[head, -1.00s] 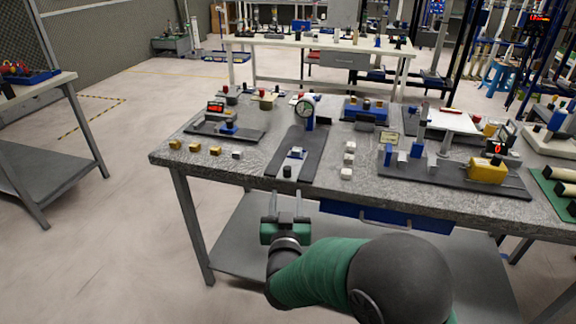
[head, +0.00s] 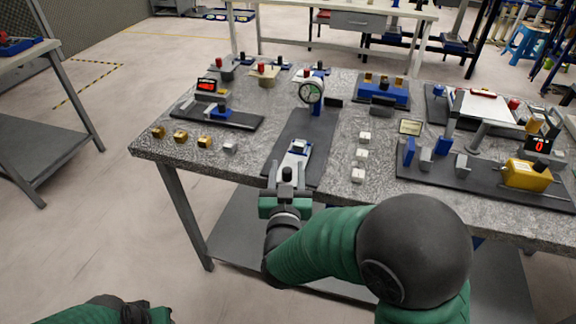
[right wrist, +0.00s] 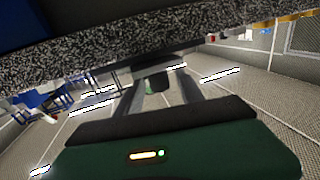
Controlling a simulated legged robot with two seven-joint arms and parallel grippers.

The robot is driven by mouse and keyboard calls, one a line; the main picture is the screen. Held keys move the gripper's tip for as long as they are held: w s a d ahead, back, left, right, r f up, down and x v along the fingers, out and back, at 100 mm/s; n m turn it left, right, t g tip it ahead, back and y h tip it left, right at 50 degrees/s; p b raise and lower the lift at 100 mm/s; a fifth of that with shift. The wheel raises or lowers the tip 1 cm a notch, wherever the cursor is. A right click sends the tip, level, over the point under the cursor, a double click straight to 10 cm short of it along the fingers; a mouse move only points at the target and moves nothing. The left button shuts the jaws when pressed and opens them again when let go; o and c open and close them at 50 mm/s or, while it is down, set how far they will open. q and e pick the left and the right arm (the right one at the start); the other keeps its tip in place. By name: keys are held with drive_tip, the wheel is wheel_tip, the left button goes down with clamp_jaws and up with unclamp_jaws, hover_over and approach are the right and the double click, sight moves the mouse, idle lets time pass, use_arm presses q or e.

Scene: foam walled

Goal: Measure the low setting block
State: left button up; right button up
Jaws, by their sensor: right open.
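My right gripper (head: 288,182) is open at the table's front edge, by the near end of the dial gauge stand's dark base (head: 317,158). A small black cylinder (head: 287,174) shows between its fingers in the head view; I cannot tell whether they touch it. Just behind is a pale block with a blue part (head: 298,147). The round dial gauge (head: 311,91) stands farther back on the base. Which piece is the low setting block I cannot tell: several brass blocks (head: 180,136) and a grey one (head: 230,148) lie left, several white blocks (head: 361,153) right.
The speckled tabletop (head: 250,171) also shows close above the fingers in the right wrist view (right wrist: 130,50). A fixture with a red display (head: 206,86) is at left. A yellow device (head: 527,175) stands at right. Part of my left arm shows at lower left.

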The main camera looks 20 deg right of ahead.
sight(301, 141)
drive_tip(key=shift+a, duration=0.25)
drive_tip(key=c, duration=0.4)
drive_tip(key=shift+w, duration=0.1)
drive_tip(key=shift+c, duration=1.2)
drive_tip(key=shift+d, duration=0.3)
clamp_jaws()
drive_tip(key=w+d, duration=0.2)
drive_tip(key=w, duration=0.1)
drive_tip(key=w+d, duration=0.2)
drive_tip(key=w, duration=0.1)
drive_tip(key=w+d, duration=0.2)
drive_tip(key=w, duration=0.1)
drive_tip(key=shift+w+d+f, duration=0.1)
drive_tip(key=shift+w+d, duration=0.2)
drive_tip(key=shift+w, duration=0.2)
drive_tip(key=shift+o, duration=1.7)
unclamp_jaws()
drive_tip(key=o, duration=0.3)
drive_tip(key=shift+w+d, duration=0.1)
drive_tip(key=shift+w, duration=0.05)
